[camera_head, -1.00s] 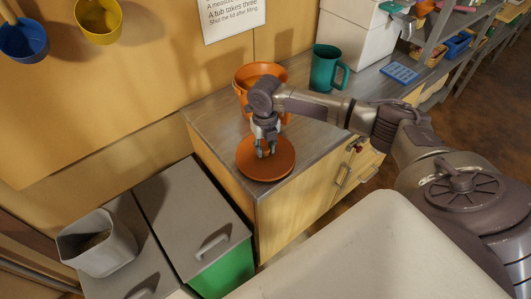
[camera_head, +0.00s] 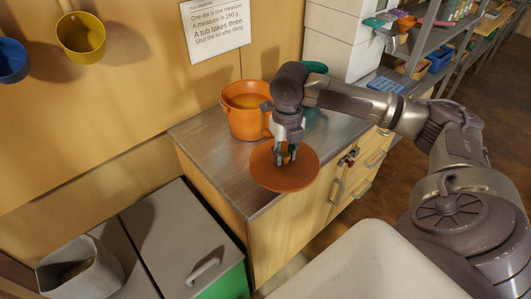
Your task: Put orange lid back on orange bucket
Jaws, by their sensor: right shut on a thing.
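The orange bucket (camera_head: 247,122) stands upright and open on the metal-topped counter, near the wall, with orange-looking contents inside. The round orange lid (camera_head: 284,176) is at the counter's front left part, in front of and a little right of the bucket. My right gripper (camera_head: 286,160) points down and is shut on the lid near its middle, where a small knob shows between the fingers. The lid is apart from the bucket and seems to be held above the counter; the exact gap cannot be told. My left gripper is not in view.
A blue tray (camera_head: 385,85) lies farther right on the counter. Grey-lidded bins (camera_head: 175,235) stand at the left front. Yellow (camera_head: 82,40) and blue (camera_head: 12,62) cups hang on the wall.

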